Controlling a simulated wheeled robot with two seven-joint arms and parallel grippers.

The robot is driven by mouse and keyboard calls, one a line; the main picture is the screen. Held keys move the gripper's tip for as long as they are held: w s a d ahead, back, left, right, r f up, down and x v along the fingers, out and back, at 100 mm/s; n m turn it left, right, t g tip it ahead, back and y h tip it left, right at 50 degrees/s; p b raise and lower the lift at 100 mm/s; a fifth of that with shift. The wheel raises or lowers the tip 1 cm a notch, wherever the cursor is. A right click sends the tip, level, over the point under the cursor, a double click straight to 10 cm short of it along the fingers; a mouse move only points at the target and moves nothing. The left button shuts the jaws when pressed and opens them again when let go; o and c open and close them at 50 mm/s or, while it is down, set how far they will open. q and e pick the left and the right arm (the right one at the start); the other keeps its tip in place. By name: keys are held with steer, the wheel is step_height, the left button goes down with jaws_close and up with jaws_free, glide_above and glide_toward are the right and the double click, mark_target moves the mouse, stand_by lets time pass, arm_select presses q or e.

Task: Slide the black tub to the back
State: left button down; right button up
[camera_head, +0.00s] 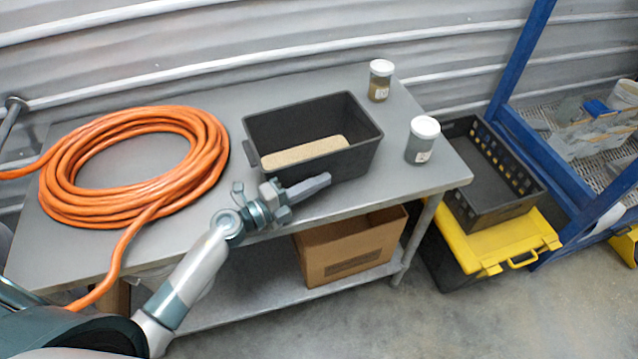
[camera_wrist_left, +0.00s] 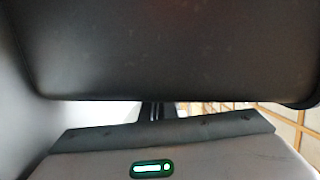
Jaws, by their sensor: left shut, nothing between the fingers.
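The black tub (camera_head: 345,166) stands upright on the grey metal table (camera_head: 230,222), right of the middle, with a tan block or fill (camera_head: 303,152) inside. My left gripper (camera_head: 322,183) is shut and empty, at the near side of the tub, level with its lower front wall. In the head view I cannot tell whether the fingers touch the wall. In the left wrist view the tub's dark wall (camera_wrist_left: 170,50) fills the upper part, very close to the fingers (camera_wrist_left: 157,111). My right gripper is not in view.
A coiled orange hose (camera_head: 207,150) lies on the table's left. Two lidded jars stand on the right, one at the back (camera_head: 380,82) and one nearer (camera_head: 422,142). The corrugated wall (camera_head: 230,40) is behind. A cardboard box (camera_head: 345,250) sits on the lower shelf.

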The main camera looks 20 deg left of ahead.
arm_select(q)
steer(key=b, duration=0.5)
glide_above(300, 156)
steer(key=shift+s+d+f, duration=0.2)
steer(key=shift+s+d, duration=0.15)
steer(key=shift+w+a+r, duration=0.15)
steer(key=shift+w+a, duration=0.15)
steer(key=shift+w, duration=0.1)
steer(key=shift+r, duration=0.15)
